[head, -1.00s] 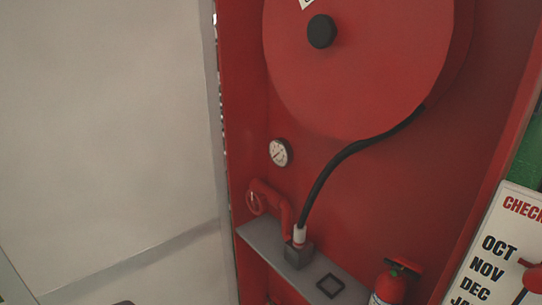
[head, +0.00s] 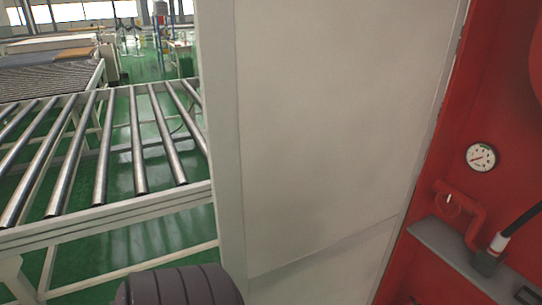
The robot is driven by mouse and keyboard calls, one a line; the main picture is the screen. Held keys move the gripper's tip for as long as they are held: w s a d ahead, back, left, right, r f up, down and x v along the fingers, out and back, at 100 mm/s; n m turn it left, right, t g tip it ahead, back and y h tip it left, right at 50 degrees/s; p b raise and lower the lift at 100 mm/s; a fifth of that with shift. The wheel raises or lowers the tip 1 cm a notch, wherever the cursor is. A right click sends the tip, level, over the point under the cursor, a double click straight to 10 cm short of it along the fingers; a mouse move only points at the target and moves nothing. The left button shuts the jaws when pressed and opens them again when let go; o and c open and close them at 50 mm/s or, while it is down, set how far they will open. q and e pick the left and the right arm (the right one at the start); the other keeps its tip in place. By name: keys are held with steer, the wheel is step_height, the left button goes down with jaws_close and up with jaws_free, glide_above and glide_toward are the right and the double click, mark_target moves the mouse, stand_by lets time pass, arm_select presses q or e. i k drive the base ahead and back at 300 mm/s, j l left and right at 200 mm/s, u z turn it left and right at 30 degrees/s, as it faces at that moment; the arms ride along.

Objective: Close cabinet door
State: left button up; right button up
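The cabinet door (head: 325,130) is a large pale panel in the middle of the head view. It stands open, joined along its right side to the red cabinet (head: 440,150), whose inside shows at the right. A dark ribbed rounded part (head: 180,286) shows at the bottom, just left of the door's free edge. It looks like part of my arm, but I cannot tell which part. No fingertips of either gripper are in view.
A roller conveyor (head: 100,216) on a white frame stands left of the door. Green floor shows beneath it. Inside the cabinet are a gauge (head: 481,157), a red valve pipe (head: 470,225) and a grey shelf (head: 440,250).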

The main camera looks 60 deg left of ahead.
mark_target(320, 117)
steer(key=k+j+z, duration=0.15)
steer(key=k+j, duration=0.35)
steer(key=j, duration=0.2)
steer(key=k+j+z, duration=0.1)
steer(key=k+j, duration=0.45)
steer(key=i+j+z, duration=0.1)
steer(key=j, duration=0.85)
steer(key=j+z, duration=0.1)
steer(key=j, duration=0.85)
steer(key=i, duration=0.05)
